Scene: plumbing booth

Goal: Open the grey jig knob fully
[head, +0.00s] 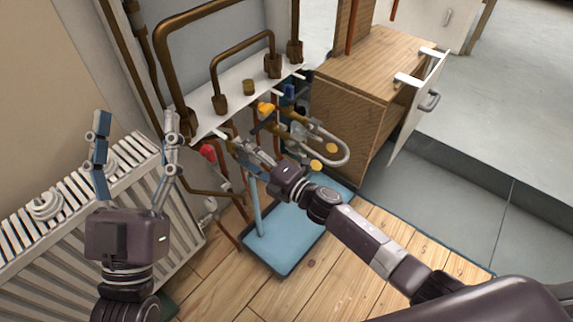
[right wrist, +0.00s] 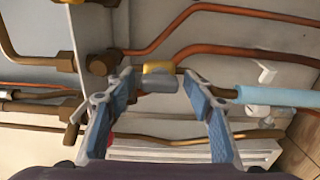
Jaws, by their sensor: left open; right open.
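In the right wrist view a small grey piece, which looks like the grey jig knob (right wrist: 158,83), sits in front of a yellow fitting (right wrist: 158,68). My right gripper (right wrist: 159,76) is open, with one fingertip on either side of the grey piece. I cannot tell whether the fingers touch it. In the head view my right gripper (head: 245,142) reaches in among the pipes below the white bracket, and I cannot pick out the grey knob there. My left gripper (head: 132,128) is open and empty, raised in front of the radiator.
A yellow handle (head: 265,109), a blue handle (head: 290,91) and a red knob (head: 208,153) are close around the right gripper.

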